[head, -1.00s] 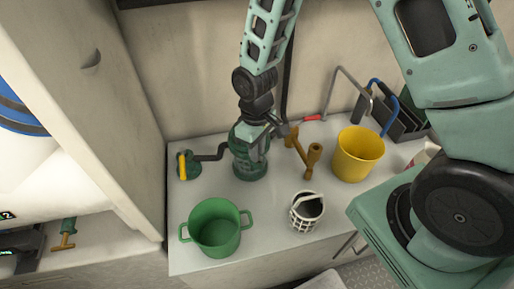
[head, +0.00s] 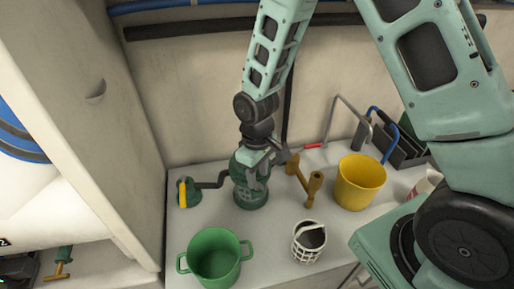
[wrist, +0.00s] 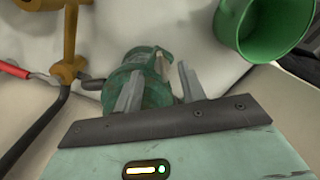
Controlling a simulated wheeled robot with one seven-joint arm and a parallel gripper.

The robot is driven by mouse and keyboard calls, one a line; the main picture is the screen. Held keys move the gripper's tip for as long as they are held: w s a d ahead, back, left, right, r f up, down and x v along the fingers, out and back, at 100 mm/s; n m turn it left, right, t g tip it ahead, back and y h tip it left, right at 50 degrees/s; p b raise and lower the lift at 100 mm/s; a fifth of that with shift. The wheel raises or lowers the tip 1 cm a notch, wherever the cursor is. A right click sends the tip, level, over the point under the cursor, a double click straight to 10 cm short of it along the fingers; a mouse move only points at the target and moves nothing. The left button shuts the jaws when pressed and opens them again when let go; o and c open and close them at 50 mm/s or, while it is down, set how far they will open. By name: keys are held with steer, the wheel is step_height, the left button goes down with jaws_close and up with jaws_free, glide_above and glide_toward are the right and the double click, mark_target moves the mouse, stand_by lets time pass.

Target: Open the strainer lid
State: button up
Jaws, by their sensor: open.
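The strainer (head: 250,196) is a dark green, worn cylinder standing upright on the white counter, with a pipe running left from it. My gripper (head: 268,158) is at its upper part, pointing down over it. In the wrist view the strainer (wrist: 152,68) shows beyond and between my two grey fingers (wrist: 160,88). The fingers are apart, one on each side of its green top. I cannot tell whether they touch it. The lid is largely hidden by my gripper in the head view, and I cannot make out its edge.
A green valve with a yellow handle (head: 183,193) is at the left. Brass fittings (head: 313,188) stand close on the right. A green pot (head: 214,258), a white lattice basket (head: 309,242) and a yellow bucket (head: 360,182) stand on the counter (head: 268,238). A wall rises behind.

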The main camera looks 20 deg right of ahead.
step_height(320, 180, up, 16)
steer(key=shift+w+r+b, duration=0.2)
steer(key=shift+w+b, duration=0.25)
steer(key=shift+d, duration=0.1)
